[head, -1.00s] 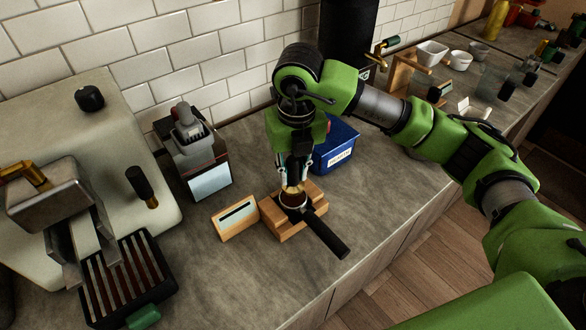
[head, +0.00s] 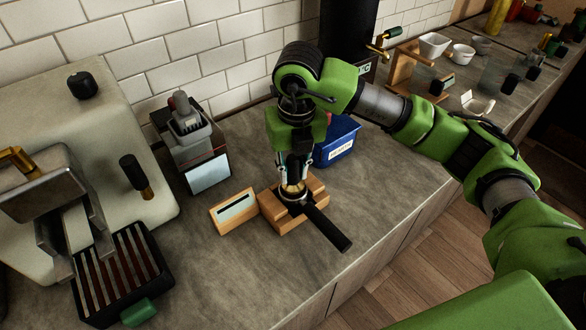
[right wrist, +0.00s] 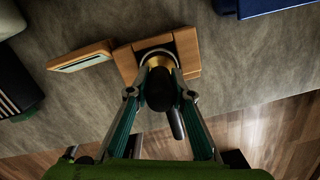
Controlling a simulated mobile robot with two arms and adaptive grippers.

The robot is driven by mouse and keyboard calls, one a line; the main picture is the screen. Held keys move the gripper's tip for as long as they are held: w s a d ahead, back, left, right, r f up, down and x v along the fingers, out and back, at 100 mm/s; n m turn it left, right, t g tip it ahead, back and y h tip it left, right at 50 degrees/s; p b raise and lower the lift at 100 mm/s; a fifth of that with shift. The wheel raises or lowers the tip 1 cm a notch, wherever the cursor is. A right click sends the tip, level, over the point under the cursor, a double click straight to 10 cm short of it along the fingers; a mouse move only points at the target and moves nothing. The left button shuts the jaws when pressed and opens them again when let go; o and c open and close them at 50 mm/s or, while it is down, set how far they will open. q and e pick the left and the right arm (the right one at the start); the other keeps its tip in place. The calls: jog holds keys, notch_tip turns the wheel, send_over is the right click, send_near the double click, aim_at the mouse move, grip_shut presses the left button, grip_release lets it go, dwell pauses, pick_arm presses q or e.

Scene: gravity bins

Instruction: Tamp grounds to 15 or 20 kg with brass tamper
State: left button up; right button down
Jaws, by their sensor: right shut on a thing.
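My right gripper (head: 293,172) is shut on the brass tamper (right wrist: 160,62). In the right wrist view the tamper's dark handle sits between the fingers. Its brass base is down at the portafilter basket (head: 291,195), and I cannot tell how hard it presses. The portafilter's black handle (head: 328,230) points toward the counter's front edge. The portafilter rests on a wooden tamping stand (head: 312,212). A wooden block with a display (head: 235,211) stands just left of it; its reading is not legible. The grounds are hidden under the tamper. My left gripper is not in view.
A blue labelled bin (head: 338,144) stands behind the stand. A grinder-like device (head: 190,140) and a cream espresso machine (head: 130,110) are to the left. The counter (head: 385,200) right of the stand is clear up to its front edge.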

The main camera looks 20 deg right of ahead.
aim_at(293, 157)
jog(key=shift+f+b, duration=0.1)
jog(key=shift+b, duration=0.25)
dwell(0.8)
jog(key=shift+f+b, duration=0.95)
jog(key=shift+f, duration=0.15)
jog(key=shift+s+f, duration=0.1)
dwell(1.2)
jog(key=shift+r, duration=0.3)
jog(key=shift+r, duration=0.45)
dwell(0.4)
jog(key=shift+r+p, duration=1.55)
jog(key=shift+r, duration=1.3)
